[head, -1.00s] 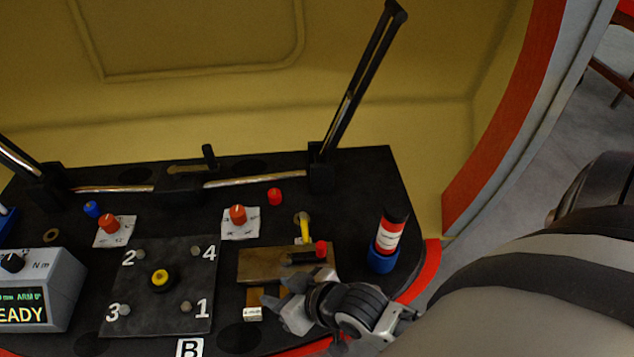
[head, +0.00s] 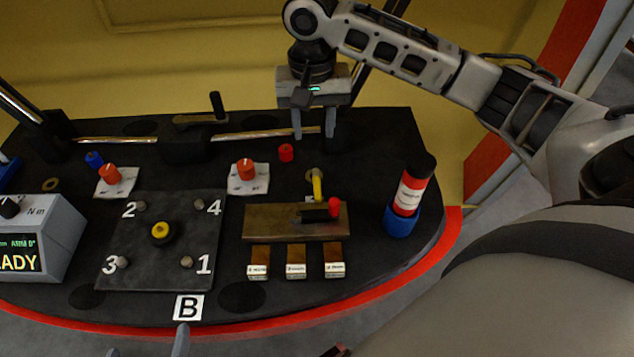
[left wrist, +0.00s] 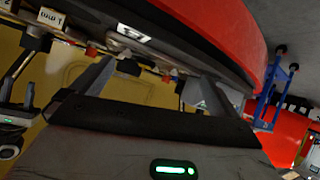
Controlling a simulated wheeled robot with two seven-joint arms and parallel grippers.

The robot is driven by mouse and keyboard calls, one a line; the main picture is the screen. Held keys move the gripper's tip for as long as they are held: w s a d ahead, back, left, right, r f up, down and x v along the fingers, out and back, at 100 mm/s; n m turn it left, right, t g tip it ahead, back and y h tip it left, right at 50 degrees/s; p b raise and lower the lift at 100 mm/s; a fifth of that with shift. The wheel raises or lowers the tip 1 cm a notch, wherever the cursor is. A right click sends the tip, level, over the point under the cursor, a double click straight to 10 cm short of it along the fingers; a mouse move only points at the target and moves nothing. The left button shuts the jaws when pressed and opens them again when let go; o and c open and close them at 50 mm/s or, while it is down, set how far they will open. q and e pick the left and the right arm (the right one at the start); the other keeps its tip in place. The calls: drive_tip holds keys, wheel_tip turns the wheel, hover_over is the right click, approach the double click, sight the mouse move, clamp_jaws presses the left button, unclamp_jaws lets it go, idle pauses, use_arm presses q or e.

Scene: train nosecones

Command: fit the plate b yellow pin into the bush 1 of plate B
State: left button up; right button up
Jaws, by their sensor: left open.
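Plate B (head: 150,272) is a dark square plate with bushes numbered 1 to 4. Bush 1 (head: 187,262) is the grey round one at its front right corner. A yellow-topped round piece (head: 160,231) stands at the plate's centre. Another yellow piece (head: 318,187) stands behind the brass block; I cannot tell which is the yellow pin. My left gripper (head: 147,347) shows only its fingertips at the bottom edge, apart and below plate B; its fingers also show apart in the left wrist view (left wrist: 155,82). My right gripper (head: 314,124) hangs over the back, fingers apart, nothing visible between them.
The brass block (head: 270,224) with a red-tipped black lever has three white-tagged pieces in front. A red and black bottle sits in a blue holder (head: 402,221) at right. A grey meter box (head: 45,225) stands left. Upright black posts rise at the back.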

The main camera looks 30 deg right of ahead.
drive_tip(key=b, duration=0.1)
hover_over(317, 183)
drive_tip(key=f, duration=0.9)
drive_tip(key=shift+w+a+f, duration=0.1)
drive_tip(key=shift+w+a, duration=0.05)
drive_tip(key=shift+w, duration=0.15)
drive_tip(key=shift+s+f+b, duration=0.2)
drive_tip(key=shift+f+b, duration=0.15)
drive_tip(key=shift+f, duration=1.05)
drive_tip(key=shift+s+f+b, duration=0.15)
drive_tip(key=shift+f+b, duration=0.2)
drive_tip(key=shift+f, duration=1)
drive_tip(key=shift+c, duration=0.3)
clamp_jaws()
